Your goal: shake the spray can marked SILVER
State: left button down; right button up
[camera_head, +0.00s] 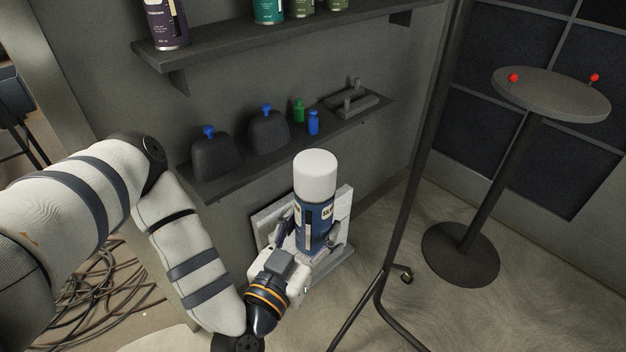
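A blue spray can (317,225) with a white cap stands nearly upright near the middle of the head view. Only the first letters of its label show, and they look like "SIL". My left gripper (308,248) is around the lower part of the can and appears shut on it, holding it in the air in front of the shelves. The can's base and part of the fingers are hidden. My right gripper is not in view.
A lower shelf (240,172) holds dark blue-topped containers and small bottles. An upper shelf (215,42) holds several cans. A dark stand pole (408,165) is right of the can, and a round table (553,98) is farther right. Cables (95,300) lie on the floor.

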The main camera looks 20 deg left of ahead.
aim_at(305, 207)
pick_arm(q)
jog(key=r, duration=0.8)
jog(key=shift+w, duration=0.35)
jog(key=shift+s+f, duration=0.1)
jog(key=shift+s, duration=0.1)
jog(key=shift+f, duration=0.1)
jog(key=shift+w, duration=0.1)
